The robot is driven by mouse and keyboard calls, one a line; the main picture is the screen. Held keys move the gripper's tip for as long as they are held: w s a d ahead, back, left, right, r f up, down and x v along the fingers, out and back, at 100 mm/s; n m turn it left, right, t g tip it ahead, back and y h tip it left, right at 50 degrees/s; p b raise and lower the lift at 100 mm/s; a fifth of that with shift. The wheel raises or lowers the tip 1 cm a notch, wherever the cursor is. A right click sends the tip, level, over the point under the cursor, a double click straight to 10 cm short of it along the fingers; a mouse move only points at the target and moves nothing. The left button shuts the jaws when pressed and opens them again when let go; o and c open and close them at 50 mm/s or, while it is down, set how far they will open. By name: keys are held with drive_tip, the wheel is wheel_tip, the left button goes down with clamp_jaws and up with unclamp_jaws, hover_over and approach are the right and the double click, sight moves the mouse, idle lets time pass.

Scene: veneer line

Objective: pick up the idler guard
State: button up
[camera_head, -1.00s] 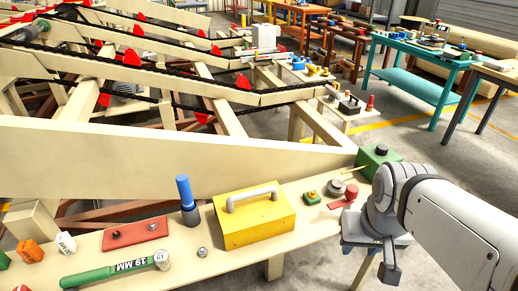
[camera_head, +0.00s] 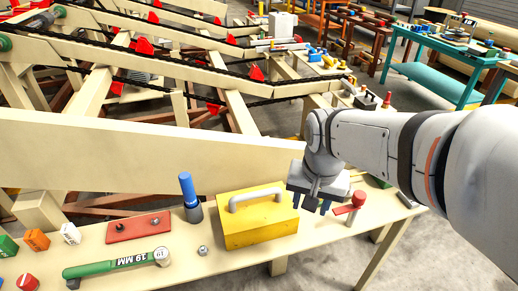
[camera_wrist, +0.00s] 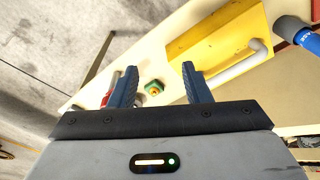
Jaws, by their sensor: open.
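The likely idler guard is a yellow box-like cover (camera_head: 262,228) with a grey bar handle (camera_head: 255,195) on top. It sits upright on the pale bench. It also shows in the wrist view at the upper right (camera_wrist: 207,38), with its handle slanting behind the right finger. My gripper (camera_head: 312,204) points down just right of the yellow cover, above the bench. In the wrist view, my gripper (camera_wrist: 158,72) is open with nothing held. A small green block with an orange-yellow top (camera_wrist: 154,88) shows between the fingers, below them on the bench.
A red-handled part (camera_head: 350,205) lies right of my gripper. A blue-topped cylinder (camera_head: 190,198) stands left of the cover. A long cream beam (camera_head: 100,150) runs behind the bench items.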

drive_tip(key=w+a+m+g+p, duration=0.25)
drive_tip(key=w+a+m, duration=0.3)
drive_tip(key=w, duration=0.35)
drive_tip(key=m+g+p, duration=0.1)
drive_tip(key=m+p, duration=0.1)
drive_tip(key=m, duration=0.4)
hover_over(255, 194)
drive_tip(key=w, duration=0.2)
wheel_tip(255, 194, down, 6)
drive_tip(key=shift+h, duration=0.3)
drive_tip(key=f, duration=0.2)
drive_tip(key=f+p, duration=0.1)
drive_tip(key=f, duration=0.1)
drive_tip(key=s+f, duration=0.1)
drive_tip(key=f, duration=0.2)
drive_tip(key=shift+p, duration=0.3)
drive_tip(key=shift+c, duration=0.4)
clamp_jaws()
